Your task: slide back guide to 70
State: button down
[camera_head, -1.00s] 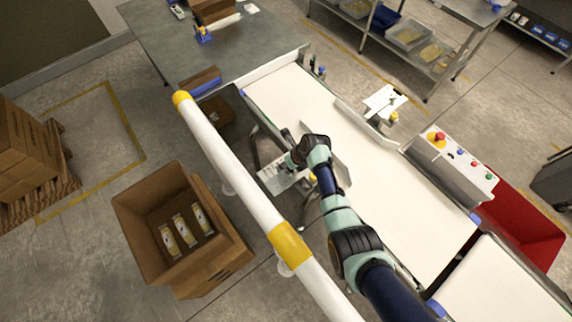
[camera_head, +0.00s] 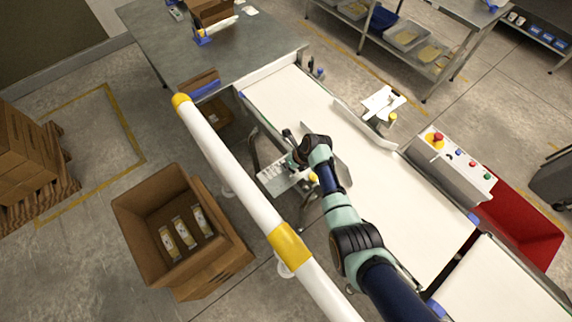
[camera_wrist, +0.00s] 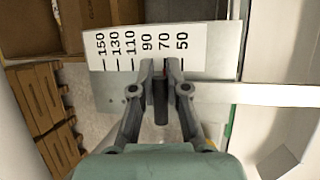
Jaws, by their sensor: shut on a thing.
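My gripper (camera_wrist: 160,68) is shut on a dark upright handle (camera_wrist: 160,98) of the guide, which stands between its fingers in the wrist view. A white scale plate (camera_wrist: 205,42) with black marks from 150 to 50 lies just beyond the fingertips. The handle lines up between the 90 and 70 marks, nearer 70; the exact pointer is hidden by the fingers. In the head view the gripper (camera_head: 294,158) is at the left edge of the belt, over the scale plate (camera_head: 272,178). The grey guide plate (camera_head: 341,170) stands on the belt, partly hidden by my arm.
The white belt (camera_head: 400,195) is empty. A second guide (camera_head: 362,122) with its own white scale plate (camera_head: 384,101) is on the far side. A control box (camera_head: 452,165) and red bin (camera_head: 520,225) stand right. An open carton (camera_head: 150,205) holds several packs at left.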

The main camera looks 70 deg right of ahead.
jog(key=c, duration=1.2)
grip_release()
jog(key=shift+o, duration=0.2)
jog(key=v, duration=1.2)
jog(key=w+a+r+n+t+h+p, duration=0.1)
jog(key=w+a+r+n+p, duration=0.2)
jog(key=w+a+r+n, duration=0.6)
jog(key=w+a+r+n+t+h+p, duration=0.1)
jog(key=w+a+r+n+t+p, duration=0.15)
jog(key=w+a+r+n, duration=0.65)
jog(key=s+a+r+n+t+y+p, duration=0.1)
jog(key=s+a+r+n+t+p, duration=0.1)
jog(key=a+r+n, duration=0.6)
jog(key=s+a+r+n+t+y+p, duration=0.1)
jog(key=s+a+r+n, duration=0.3)
jog(key=a+n, duration=1.2)
notch_tip(320, 180, up, 4)
jog(key=shift+s+a+t+p, duration=0.2)
jog(key=shift+t+p, duration=0.25)
jog(key=shift+t, duration=0.2)
